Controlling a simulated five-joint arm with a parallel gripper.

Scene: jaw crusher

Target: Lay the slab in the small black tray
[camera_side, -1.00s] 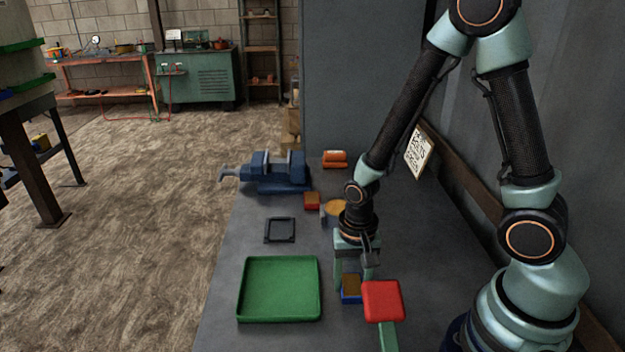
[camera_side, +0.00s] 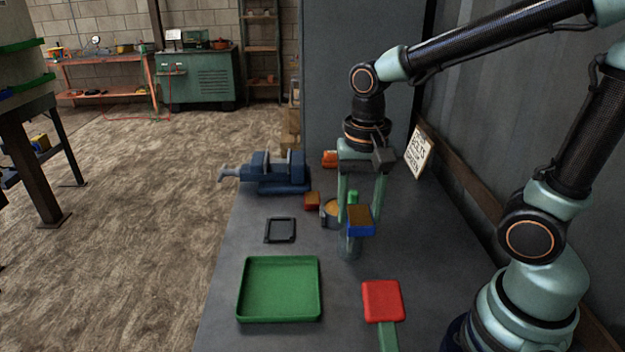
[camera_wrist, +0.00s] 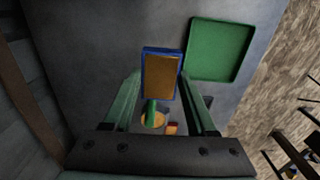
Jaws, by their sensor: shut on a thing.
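A blue slab with a brown top (camera_side: 361,219) is held up off the table between the fingers of my gripper (camera_side: 361,215). In the wrist view the slab (camera_wrist: 161,76) sits between the fingertips of my gripper (camera_wrist: 162,80), its brown face toward the camera. The small black tray (camera_side: 268,238) lies flat on the table, to the left of my gripper and lower. It looks empty. In the wrist view it is mostly hidden behind a finger.
A large green tray (camera_side: 278,289) lies empty at the front. A red-topped piece (camera_side: 382,300) stands right of it. A blue vise (camera_side: 275,172) stands behind.

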